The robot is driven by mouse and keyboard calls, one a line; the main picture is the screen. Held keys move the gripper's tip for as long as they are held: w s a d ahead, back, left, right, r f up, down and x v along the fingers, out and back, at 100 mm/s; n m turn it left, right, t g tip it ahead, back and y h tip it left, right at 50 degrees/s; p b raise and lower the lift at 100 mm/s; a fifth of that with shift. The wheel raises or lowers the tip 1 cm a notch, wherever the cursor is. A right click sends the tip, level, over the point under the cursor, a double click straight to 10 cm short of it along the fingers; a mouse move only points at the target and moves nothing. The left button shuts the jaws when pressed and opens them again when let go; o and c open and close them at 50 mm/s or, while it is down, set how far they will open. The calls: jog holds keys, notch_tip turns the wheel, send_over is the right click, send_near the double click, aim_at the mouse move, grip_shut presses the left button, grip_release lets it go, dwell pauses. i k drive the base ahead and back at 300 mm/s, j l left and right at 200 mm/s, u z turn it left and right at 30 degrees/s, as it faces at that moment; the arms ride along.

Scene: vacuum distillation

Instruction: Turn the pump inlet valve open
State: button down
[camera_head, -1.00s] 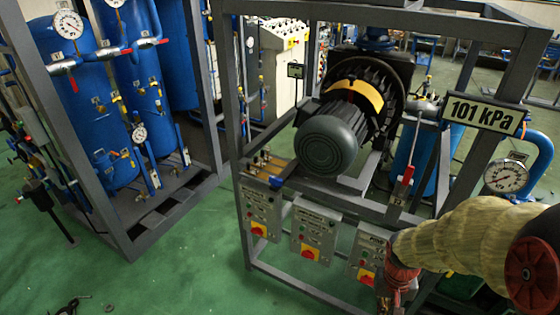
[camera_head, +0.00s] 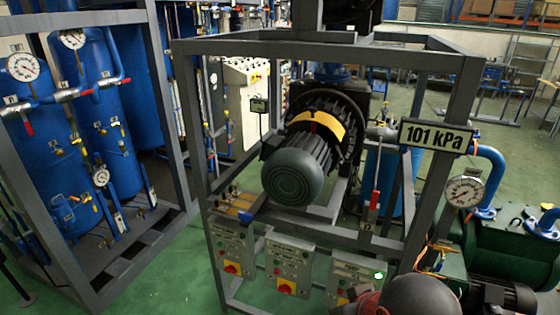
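The valve with a long lever, which I take to be the pump inlet valve (camera_head: 382,131), sits on a silver pipe beside the pump, left of the "101 kPa" sign (camera_head: 436,136). Its lever with a red grip (camera_head: 375,200) hangs almost straight down, across the line of the pipe. The dark pump motor (camera_head: 293,175) is left of it. My arm shows only as a dark rounded link and a reddish part at the bottom edge, below and apart from the lever. My gripper is not visible.
A grey steel frame (camera_head: 457,100) surrounds the pump, with posts close to the lever. Control boxes (camera_head: 290,262) line its front; the right one has a lit green lamp (camera_head: 379,276). A gauge (camera_head: 465,191) and blue pipe stand right. Green floor is open at the lower left.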

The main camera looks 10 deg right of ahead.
aim_at(376, 194)
jog(key=z, duration=0.95)
